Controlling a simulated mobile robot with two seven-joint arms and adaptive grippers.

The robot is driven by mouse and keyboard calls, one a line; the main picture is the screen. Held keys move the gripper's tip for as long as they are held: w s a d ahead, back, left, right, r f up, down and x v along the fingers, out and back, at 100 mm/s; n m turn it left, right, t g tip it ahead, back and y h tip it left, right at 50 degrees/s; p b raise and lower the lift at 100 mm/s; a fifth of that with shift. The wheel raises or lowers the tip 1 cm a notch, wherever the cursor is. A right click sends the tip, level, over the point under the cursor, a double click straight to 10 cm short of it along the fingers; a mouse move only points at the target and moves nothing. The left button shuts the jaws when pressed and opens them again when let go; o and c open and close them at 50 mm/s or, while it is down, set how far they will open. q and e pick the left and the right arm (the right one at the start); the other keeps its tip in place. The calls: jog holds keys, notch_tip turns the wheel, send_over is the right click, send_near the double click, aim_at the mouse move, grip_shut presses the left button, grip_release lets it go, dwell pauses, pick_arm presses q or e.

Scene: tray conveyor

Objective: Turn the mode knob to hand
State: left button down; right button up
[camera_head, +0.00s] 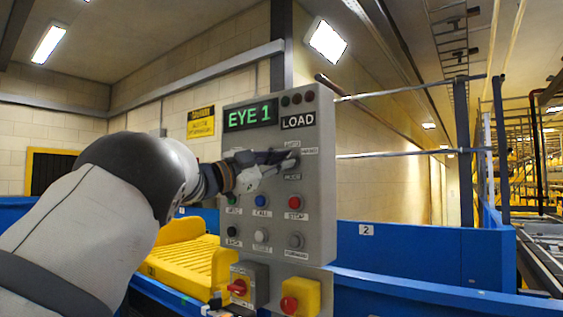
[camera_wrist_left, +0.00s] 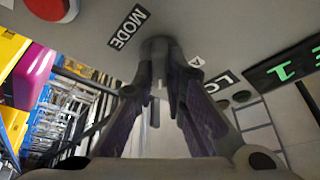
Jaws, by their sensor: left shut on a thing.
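The grey control panel (camera_head: 318,217) faces me in the head view, with a green "EYE 1" display (camera_head: 250,115) and a LOAD label (camera_head: 298,121). My left gripper (camera_head: 287,160) reaches in from the left at the upper middle of the panel, just above the MODE label (camera_head: 292,177). In the left wrist view the dark round mode knob (camera_wrist_left: 157,47) stands out beside the MODE label (camera_wrist_left: 128,27), and my left gripper (camera_wrist_left: 162,72) is shut on it. The fingers hide most of the knob and its pointer, so its setting cannot be read. My right gripper is out of view.
Below the gripper are several push buttons, including a red one (camera_head: 295,202) and a blue one (camera_head: 261,201). Red rotary switches on a grey box (camera_head: 249,284) and a yellow box (camera_head: 300,297) sit at the bottom. A yellow slatted tray (camera_head: 190,262) lies behind, left of the panel.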

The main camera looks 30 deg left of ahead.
pick_arm(q)
jog(key=shift+r+m+g, duration=0.1)
jog(key=shift+m+g, duration=0.4)
jog(key=shift+m, duration=0.8)
jog(key=c, duration=1.6)
grip_release()
jog(key=shift+c, duration=0.2)
jog(key=v, duration=1.2)
jog(key=shift+w+a, duration=0.1)
jog(key=shift+a, duration=0.05)
